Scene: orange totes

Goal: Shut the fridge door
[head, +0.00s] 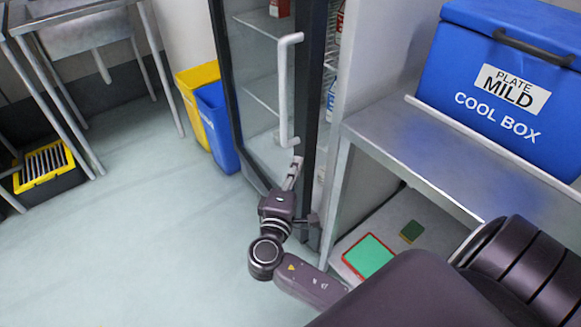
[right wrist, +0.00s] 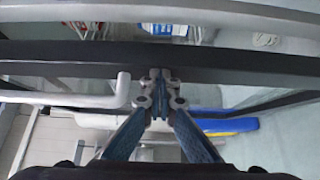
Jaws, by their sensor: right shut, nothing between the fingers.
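The fridge door (head: 262,105) is a glass panel in a dark frame with a long pale handle (head: 284,90). It stands ajar, with a gap along its right edge where packages in the fridge show. My right gripper (head: 294,168) is shut and empty, just below the handle's lower end, in front of the door frame. In the right wrist view its closed fingertips (right wrist: 158,88) are at the dark door frame (right wrist: 220,66), beside the handle's end (right wrist: 123,90). I cannot tell whether they touch the frame. My left gripper is not in view.
A steel table (head: 380,125) right of the fridge carries a blue cool box (head: 505,85). A green-and-red tray (head: 368,257) lies below it. Yellow (head: 190,85) and blue (head: 215,125) bins stand left of the door.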

